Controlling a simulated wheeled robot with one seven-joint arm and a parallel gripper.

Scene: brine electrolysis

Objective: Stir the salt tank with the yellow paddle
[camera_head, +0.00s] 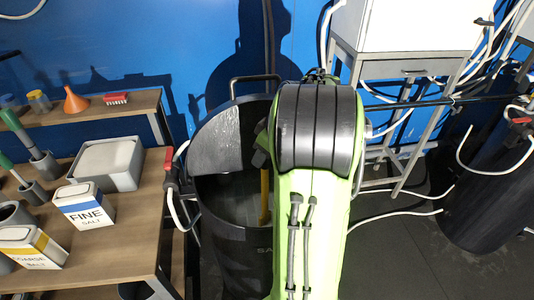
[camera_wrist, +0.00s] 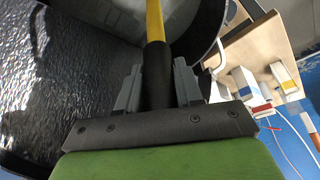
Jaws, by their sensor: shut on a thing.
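The salt tank (camera_head: 232,245) is a large dark open-topped vessel in the middle of the head view, with part of its right side hidden by my green arm. The yellow paddle (camera_head: 265,195) shows as a yellow shaft standing in the tank. In the wrist view, its yellow shaft (camera_wrist: 154,20) runs away from a black grip. My gripper (camera_wrist: 157,88) is shut on the black grip, with a grey finger on each side. The gripper is above the tank's opening. The paddle's lower end is hidden.
A wooden bench (camera_head: 125,215) stands left of the tank, with a fine salt box (camera_head: 84,207), a coarse salt box (camera_head: 32,248) and a grey container (camera_head: 106,165). A red-handled valve (camera_head: 170,167) sits between bench and tank. A white cabinet (camera_head: 405,25) stands behind right; a dark cylinder (camera_head: 495,195) stands at right.

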